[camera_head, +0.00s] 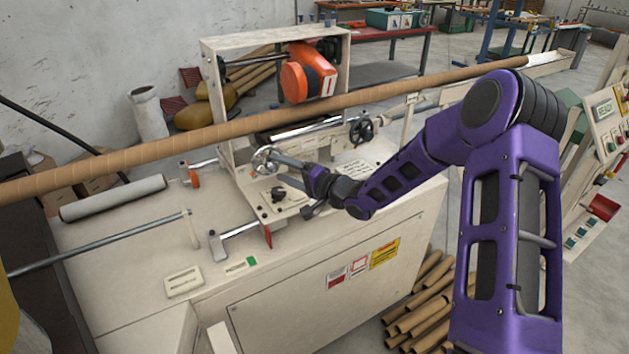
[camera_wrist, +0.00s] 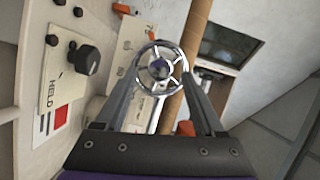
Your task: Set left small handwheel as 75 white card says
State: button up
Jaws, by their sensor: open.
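A small chrome spoked handwheel (camera_head: 264,160) stands on the machine's cream top, left of the black handwheel. It also shows in the wrist view (camera_wrist: 148,53), between the fingertips. My gripper (camera_head: 284,161) reaches it from the right. In the wrist view my gripper (camera_wrist: 160,78) is open, with one finger on each side of the wheel's rim. I cannot tell whether either finger touches it.
A black knob (camera_wrist: 84,60) sits on a plate marked "HELD", beside the wheel. A black handwheel (camera_head: 361,130) stands further right. A long cardboard tube (camera_head: 200,133) crosses above the machine. An orange unit (camera_head: 307,74) hangs in the frame behind.

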jog(key=v, duration=1.5)
